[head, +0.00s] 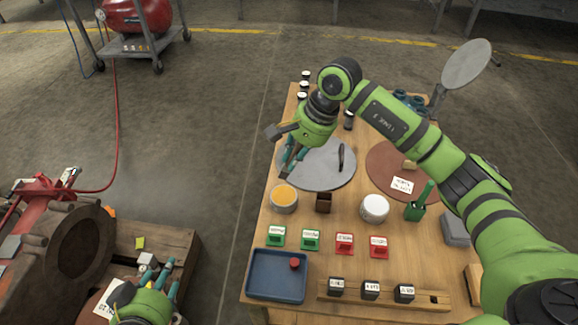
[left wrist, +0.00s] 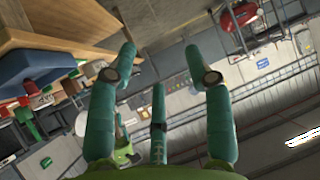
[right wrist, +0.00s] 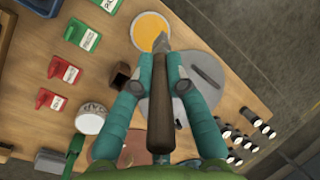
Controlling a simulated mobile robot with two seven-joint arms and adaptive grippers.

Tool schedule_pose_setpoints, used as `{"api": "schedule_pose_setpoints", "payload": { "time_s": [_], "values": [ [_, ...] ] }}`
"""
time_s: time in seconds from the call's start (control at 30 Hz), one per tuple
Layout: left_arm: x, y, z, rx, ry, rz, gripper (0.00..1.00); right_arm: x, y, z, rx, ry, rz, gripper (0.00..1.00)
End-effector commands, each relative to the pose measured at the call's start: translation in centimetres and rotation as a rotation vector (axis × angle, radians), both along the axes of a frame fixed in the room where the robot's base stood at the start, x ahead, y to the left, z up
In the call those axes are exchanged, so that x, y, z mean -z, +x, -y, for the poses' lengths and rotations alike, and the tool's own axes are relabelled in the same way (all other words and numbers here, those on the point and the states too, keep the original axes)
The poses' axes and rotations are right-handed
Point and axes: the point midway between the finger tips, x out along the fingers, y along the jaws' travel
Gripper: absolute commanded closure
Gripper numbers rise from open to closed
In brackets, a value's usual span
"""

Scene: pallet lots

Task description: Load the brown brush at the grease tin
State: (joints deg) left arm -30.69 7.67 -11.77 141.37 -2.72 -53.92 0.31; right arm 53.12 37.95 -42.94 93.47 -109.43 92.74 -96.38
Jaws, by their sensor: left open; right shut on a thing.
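My right gripper (head: 293,160) is shut on the brown brush (right wrist: 183,125), whose brown handle lies between the fingers in the right wrist view. The brush's grey pointed tip (right wrist: 161,43) overlaps the near edge of the grease tin (right wrist: 150,30) in that view; I cannot tell whether it touches. In the head view the grease tin (head: 284,197), round with orange-yellow contents, stands on the table just below the gripper. A small brown holder (head: 323,202) beside the tin looks empty. My left gripper (head: 162,280) is open and empty at the lower left, away from the table.
A white-topped tin (head: 374,207) and a green brush in a green holder (head: 417,208) stand to the right. Red and green tagged blocks, a blue tray (head: 262,290) and a grey disc (head: 315,180) share the table (head: 235,298). A wooden crate (head: 170,240) is near my left gripper.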

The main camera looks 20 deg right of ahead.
Motion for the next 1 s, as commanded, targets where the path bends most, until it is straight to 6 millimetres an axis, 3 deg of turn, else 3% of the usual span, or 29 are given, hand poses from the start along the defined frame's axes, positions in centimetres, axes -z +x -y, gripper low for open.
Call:
{"api": "schedule_pose_setpoints", "payload": {
  "time_s": [0.37, 1.0],
  "values": [
    [-2.5, 1.1, 0.8, 0.016, -0.026, 0.127, 0.49, 0.6, 0.1, 0.2, 0.0, 0.009, 0.008, 1.0],
    [-9.4, 3.1, 3.4, 0.073, -0.113, 0.499, 0.49, 3.0, 0.1, 0.1, -0.001, 0.008, 0.007, 1.0]
  ]
}}
